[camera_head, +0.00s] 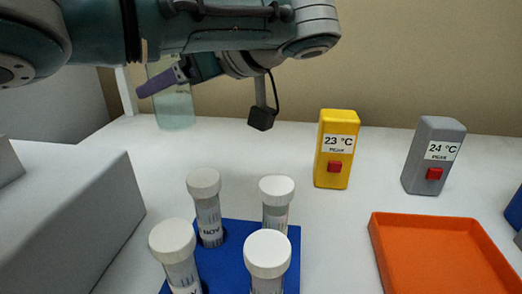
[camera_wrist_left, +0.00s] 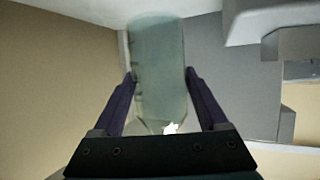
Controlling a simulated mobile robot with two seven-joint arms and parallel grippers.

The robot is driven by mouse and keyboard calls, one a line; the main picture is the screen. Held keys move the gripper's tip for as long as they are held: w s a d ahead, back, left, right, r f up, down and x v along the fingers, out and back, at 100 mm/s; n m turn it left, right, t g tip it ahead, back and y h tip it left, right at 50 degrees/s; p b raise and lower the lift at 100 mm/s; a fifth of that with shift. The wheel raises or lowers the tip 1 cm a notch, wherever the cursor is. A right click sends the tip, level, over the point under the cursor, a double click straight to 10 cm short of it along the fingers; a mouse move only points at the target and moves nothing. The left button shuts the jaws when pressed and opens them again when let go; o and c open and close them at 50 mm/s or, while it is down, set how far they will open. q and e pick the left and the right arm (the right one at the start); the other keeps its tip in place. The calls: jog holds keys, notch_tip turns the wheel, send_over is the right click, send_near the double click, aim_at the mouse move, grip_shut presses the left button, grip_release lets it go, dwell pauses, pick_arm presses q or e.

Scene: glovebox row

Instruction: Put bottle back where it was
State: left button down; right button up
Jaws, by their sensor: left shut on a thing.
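A translucent blue-green bottle (camera_head: 175,108) is held up above the white table at the back left, partly hidden behind my left arm in the head view. My left gripper (camera_head: 142,92) has its purple fingers closed on the bottle. In the left wrist view the bottle (camera_wrist_left: 158,70) sits between the two fingertips (camera_wrist_left: 160,78), with its narrower end toward the palm. My right gripper does not show in either view.
A blue rack (camera_head: 231,262) with several white-capped tubes stands at the front middle. A yellow 23 °C box (camera_head: 325,170) and a grey 24 °C box (camera_head: 414,178) stand at the back. An orange tray (camera_head: 384,246) lies at the right. A large grey block (camera_head: 75,200) fills the left.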

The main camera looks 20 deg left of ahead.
aim_at(190, 125)
pick_arm(q)
notch_tip(190, 125, down, 6)
jog(key=b, duration=0.3)
jog(key=shift+f, duration=0.7)
notch_tip(190, 125, down, 4)
jog(key=shift+r+b, duration=0.1)
jog(key=shift+b, duration=0.95)
jog(key=shift+a, duration=0.1)
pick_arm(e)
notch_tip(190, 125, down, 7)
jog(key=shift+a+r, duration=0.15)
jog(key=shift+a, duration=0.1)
pick_arm(q)
grip_release()
